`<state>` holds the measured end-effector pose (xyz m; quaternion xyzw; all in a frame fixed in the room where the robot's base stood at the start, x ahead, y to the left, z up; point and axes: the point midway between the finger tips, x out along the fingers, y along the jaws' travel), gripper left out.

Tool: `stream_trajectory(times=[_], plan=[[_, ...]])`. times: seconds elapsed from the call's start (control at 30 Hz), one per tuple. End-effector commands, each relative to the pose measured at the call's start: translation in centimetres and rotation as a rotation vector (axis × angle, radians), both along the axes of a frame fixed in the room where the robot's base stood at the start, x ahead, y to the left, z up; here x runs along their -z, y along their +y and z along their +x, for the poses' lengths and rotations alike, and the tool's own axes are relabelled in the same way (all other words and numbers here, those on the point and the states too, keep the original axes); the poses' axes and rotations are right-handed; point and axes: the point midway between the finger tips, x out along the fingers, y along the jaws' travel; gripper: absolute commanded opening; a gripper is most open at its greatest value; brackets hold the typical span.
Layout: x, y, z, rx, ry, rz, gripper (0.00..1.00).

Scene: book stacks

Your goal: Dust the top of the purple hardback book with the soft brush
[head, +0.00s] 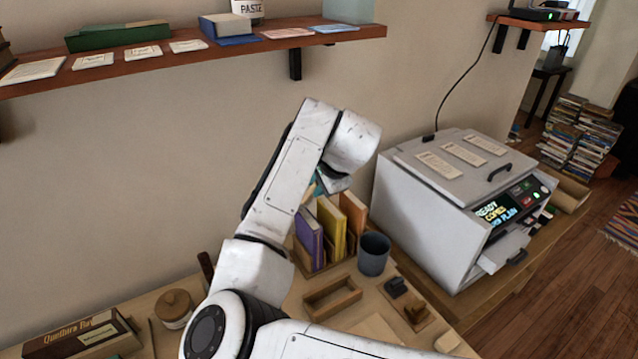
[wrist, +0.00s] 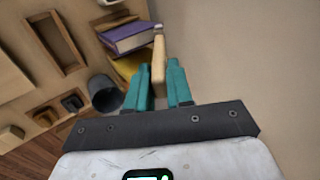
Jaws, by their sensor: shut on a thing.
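The purple hardback book (head: 309,238) stands upright at the left end of a short row on the desk. It also shows in the wrist view (wrist: 128,38), left of the fingers. My gripper (wrist: 159,68) has teal fingers shut on the wooden brush (wrist: 158,52), whose far tip is pale and points away from me. In the head view my gripper (head: 322,185) is mostly hidden by my arm, above the row of books. In the wrist view the brush tip appears beside the purple book; I cannot tell whether it touches.
A yellow book (head: 331,230) and an orange book (head: 353,213) stand right of the purple one. A dark cup (head: 374,254), wooden tray (head: 332,298) and grey machine (head: 440,215) are nearby. A loaded shelf (head: 200,57) runs along the wall above.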

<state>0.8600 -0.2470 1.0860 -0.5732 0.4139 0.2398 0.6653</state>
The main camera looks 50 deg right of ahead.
Motion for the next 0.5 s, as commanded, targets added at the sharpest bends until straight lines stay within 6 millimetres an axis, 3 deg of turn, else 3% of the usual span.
stream_trajectory(times=[0.5], plan=[[0.1,1.1,-3.6,-0.001,0.001,0.001,0.0]])
